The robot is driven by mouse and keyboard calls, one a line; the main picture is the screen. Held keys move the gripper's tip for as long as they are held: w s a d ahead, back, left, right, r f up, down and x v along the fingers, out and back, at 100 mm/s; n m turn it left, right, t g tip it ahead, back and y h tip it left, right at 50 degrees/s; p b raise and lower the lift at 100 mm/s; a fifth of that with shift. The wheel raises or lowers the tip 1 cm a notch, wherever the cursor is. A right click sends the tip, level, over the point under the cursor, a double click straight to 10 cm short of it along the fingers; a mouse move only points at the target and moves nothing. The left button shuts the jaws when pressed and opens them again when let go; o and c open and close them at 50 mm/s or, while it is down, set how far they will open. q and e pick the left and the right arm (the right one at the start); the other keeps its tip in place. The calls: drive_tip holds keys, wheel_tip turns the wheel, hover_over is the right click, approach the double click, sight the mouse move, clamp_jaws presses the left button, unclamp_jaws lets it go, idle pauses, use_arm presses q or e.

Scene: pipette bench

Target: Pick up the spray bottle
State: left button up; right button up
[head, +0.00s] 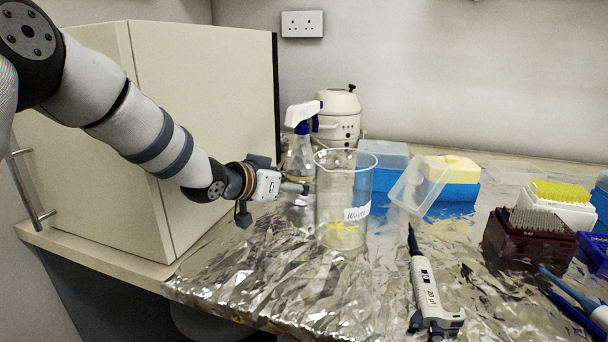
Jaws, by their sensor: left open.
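The spray bottle (300,157) has a clear body and a white and blue trigger head. It stands upright at the back of the foil-covered bench, left of a white rounded machine. My left gripper (292,188) is open, in front of the bottle's lower part in the picture. I cannot tell whether it touches the bottle. A glass beaker (343,200) with a label stands just right of the gripper and hides part of what is behind it. My right gripper is not in view.
A cream cabinet (205,120) stands close on the left. The white machine (340,117) is behind the bottle. A pipette (424,290) lies at front right. Blue tip boxes (454,180) and a dark tip rack (527,238) fill the right. Foil (250,280) at front left is clear.

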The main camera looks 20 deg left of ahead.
use_arm(q)
drive_tip(key=b+x, duration=0.1)
drive_tip(key=x, duration=0.4)
drive_tip(key=shift+w+d, duration=0.1)
drive_tip(key=shift+d, duration=0.15)
drive_tip(key=shift+r, duration=0.25)
drive_tip(key=c, duration=1.6)
drive_tip(key=shift+r, duration=0.15)
drive_tip(key=shift+c, duration=1.2)
